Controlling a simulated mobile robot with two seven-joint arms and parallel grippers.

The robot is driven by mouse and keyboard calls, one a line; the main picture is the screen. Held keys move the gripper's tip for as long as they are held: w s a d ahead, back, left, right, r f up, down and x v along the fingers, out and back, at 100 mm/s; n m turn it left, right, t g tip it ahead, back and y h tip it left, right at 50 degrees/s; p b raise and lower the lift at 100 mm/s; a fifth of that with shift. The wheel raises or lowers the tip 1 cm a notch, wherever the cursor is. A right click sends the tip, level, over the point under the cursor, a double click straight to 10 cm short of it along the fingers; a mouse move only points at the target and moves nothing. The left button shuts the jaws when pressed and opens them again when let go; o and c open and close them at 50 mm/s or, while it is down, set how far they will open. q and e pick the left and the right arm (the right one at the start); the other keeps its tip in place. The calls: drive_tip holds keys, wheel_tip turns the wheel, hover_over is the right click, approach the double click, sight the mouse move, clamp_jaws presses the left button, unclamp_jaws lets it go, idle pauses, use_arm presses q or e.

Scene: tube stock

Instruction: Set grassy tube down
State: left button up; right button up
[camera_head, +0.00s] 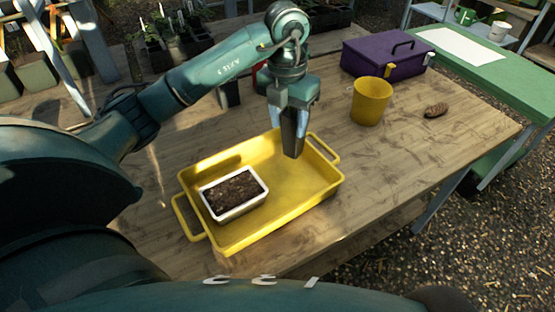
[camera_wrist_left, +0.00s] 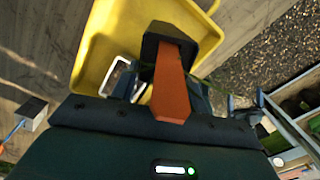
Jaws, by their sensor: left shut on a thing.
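My left gripper (camera_head: 289,118) is shut on a dark, tapered tube (camera_head: 292,140) and holds it pointing down over the yellow tray (camera_head: 320,192), near its far side. The tube's lower end shows below the fingers; I cannot tell whether it touches the tray. In the left wrist view a dark body with an orange strip (camera_wrist_left: 172,85) fills the space between the fingers, with a few thin green strands beside it. The tube's top is hidden by the gripper. A white pot of dark soil (camera_head: 235,192) sits in the tray's left part. My right gripper is not in view.
A yellow pot (camera_head: 370,101), a brown lump (camera_head: 436,110) and a purple toolbox (camera_head: 385,56) stand on the wooden table, right of the tray. Dark crates of seedlings (camera_head: 175,40) stand at the back left. The tray's right half is bare.

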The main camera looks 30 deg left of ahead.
use_arm(q)
wheel_tip(320, 180, down, 8)
drive_tip(key=shift+p, duration=0.3)
drive_tip(key=shift+s, duration=0.1)
drive_tip(key=o, duration=1.4)
drive_tip(key=r, duration=1.2)
drive_tip(key=shift+a+r+b, duration=0.1)
drive_tip(key=shift+a+b, duration=0.2)
drive_tip(key=shift+b, duration=0.1)
